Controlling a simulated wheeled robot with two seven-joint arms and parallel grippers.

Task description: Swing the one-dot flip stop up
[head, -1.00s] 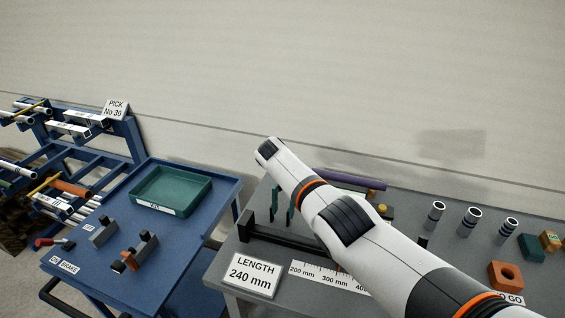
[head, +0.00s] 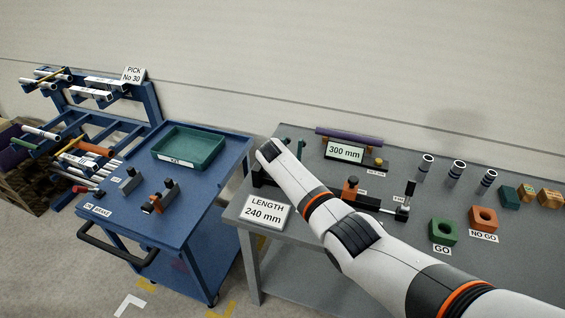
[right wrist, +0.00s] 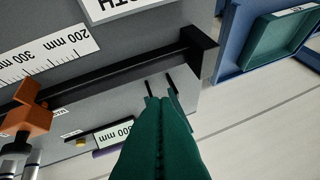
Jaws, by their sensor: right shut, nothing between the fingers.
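My right gripper (right wrist: 160,105) shows in the right wrist view as two dark green fingers shut together with nothing between them. They reach over the grey bench near the end of a black rail (right wrist: 115,75). A thin green piece (right wrist: 174,98) shows just beside the fingertips; I cannot tell whether they touch. My left gripper is not in view.
The orange stop block (head: 350,188) sits along the rail. A "LENGTH 240 mm" sign (head: 265,212) stands at the front edge and a "300 mm" sign (head: 345,152) behind. Grey tubes (head: 424,167) and green and orange gauge blocks are at right. A blue cart (head: 215,200) stands left.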

